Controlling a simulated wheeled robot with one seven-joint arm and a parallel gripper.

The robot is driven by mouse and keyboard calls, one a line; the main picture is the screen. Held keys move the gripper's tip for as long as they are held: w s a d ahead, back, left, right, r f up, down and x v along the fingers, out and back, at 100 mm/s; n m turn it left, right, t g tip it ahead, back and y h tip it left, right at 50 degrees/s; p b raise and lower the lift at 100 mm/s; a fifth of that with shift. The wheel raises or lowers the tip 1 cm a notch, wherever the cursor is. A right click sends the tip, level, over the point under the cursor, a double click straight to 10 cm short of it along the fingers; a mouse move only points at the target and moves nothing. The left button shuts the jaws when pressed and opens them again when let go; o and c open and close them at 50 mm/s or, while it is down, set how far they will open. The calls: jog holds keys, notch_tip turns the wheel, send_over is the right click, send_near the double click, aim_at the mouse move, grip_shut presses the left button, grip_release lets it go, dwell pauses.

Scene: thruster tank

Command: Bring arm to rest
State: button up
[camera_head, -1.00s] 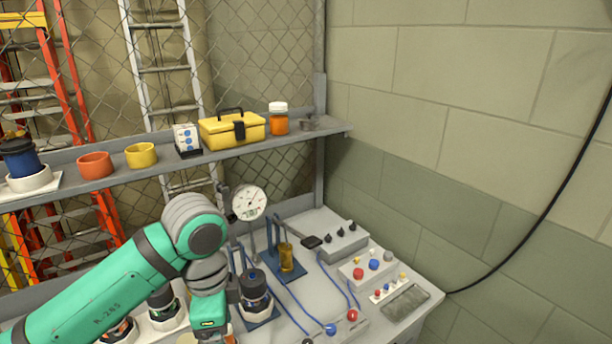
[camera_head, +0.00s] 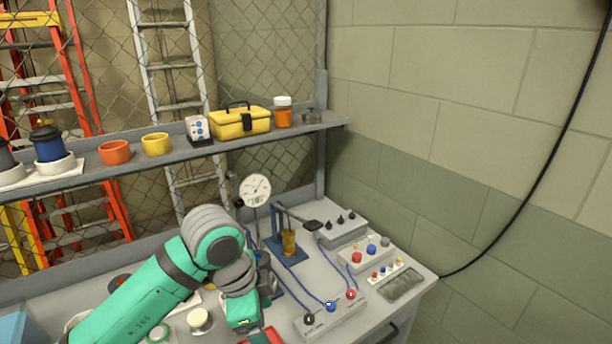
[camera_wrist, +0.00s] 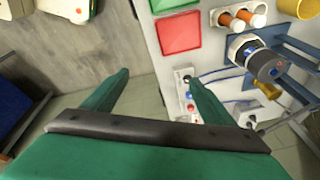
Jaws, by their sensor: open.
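My green arm reaches in from the lower left in the head view, and its end with my gripper (camera_head: 246,322) hangs low over the front of the workbench (camera_head: 405,312). The fingertips are hard to make out there. In the wrist view my gripper (camera_wrist: 155,92) shows two green fingers spread wide apart, with nothing between them but floor and the bench edge. A red tray (camera_wrist: 180,32) lies just beyond the fingers, and its edge also shows beside my gripper in the head view. The right fingertip overlaps a small control box in the picture; I cannot tell the gap.
A dark blue thruster-like unit (camera_wrist: 262,64) stands on the bench, partly hidden behind my arm in the head view. A dial gauge (camera_head: 255,190) and a box with coloured knobs (camera_head: 330,312) stand nearby. A shelf (camera_head: 300,131) holds a yellow toolbox (camera_head: 240,123) and cups.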

jog(key=w+d+r+n+t+h, duration=0.1)
jog(key=w+d+n+t+h, duration=0.35)
jog(key=d, duration=0.65)
jog(key=w+d+r+n+t+h, duration=0.1)
jog(key=w+d+n+t+h, duration=0.4)
jog(key=d, duration=0.7)
jog(key=s+a+f+n+t+y, duration=0.3)
jog(key=s+a+f+n+y, duration=0.15)
jog(key=s+f, duration=0.45)
jog(key=s+a+f+n+t+y, duration=0.3)
jog(key=s+f+n+y, duration=0.25)
jog(key=f, duration=0.55)
jog(key=s+a+f+m+g+y, duration=0.1)
jog(key=s+a+f+m, duration=0.1)
jog(key=s, duration=1.1)
jog(key=s+a+f+m+y, duration=0.1)
jog(key=s+a, duration=0.4)
jog(key=s, duration=0.8)
jog(key=shift+a+f+m+g, duration=0.25)
jog(key=shift+f+m+g, duration=0.1)
jog(key=shift+f, duration=0.25)
